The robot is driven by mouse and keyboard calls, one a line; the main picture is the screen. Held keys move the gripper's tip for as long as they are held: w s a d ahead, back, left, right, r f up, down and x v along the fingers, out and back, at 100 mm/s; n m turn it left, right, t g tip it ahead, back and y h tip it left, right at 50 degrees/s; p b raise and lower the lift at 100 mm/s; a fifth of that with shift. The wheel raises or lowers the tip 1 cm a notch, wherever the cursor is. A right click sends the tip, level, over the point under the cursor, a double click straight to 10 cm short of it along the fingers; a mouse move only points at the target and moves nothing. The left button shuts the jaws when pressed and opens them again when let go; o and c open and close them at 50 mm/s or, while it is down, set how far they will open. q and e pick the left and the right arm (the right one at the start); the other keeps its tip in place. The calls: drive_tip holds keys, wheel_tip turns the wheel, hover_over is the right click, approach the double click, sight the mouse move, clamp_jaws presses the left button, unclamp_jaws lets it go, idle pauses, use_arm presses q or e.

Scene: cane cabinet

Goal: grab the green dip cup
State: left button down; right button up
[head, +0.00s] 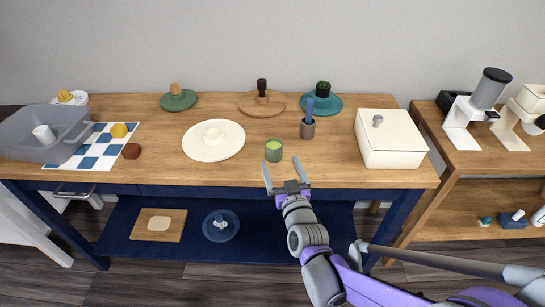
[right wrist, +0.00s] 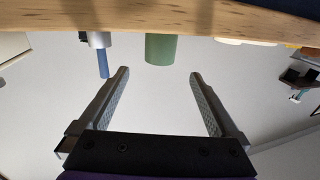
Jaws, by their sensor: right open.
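The green dip cup (head: 273,151) stands upright on the wooden tabletop near its front edge, with a lighter green top. My right gripper (head: 286,174) is open and empty at the front edge of the table, just short of the cup and apart from it. In the right wrist view, which looks upside down, the green cup (right wrist: 161,49) shows between and beyond the two open fingers (right wrist: 163,75). My left gripper does not show in either view.
A white plate (head: 190,147) lies to the left, a white lidded box (head: 391,156) to the right. The wooden tabletop (head: 240,172) is clear in front.

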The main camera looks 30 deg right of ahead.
sight(276, 151)
drive_tip(key=x, duration=0.4)
drive_tip(key=shift+s+d, duration=0.1)
drive_tip(key=x, duration=0.5)
drive_tip(key=shift+w+f, duration=0.2)
drive_tip(key=shift+w, duration=0.15)
drive_tip(key=c, duration=1.5)
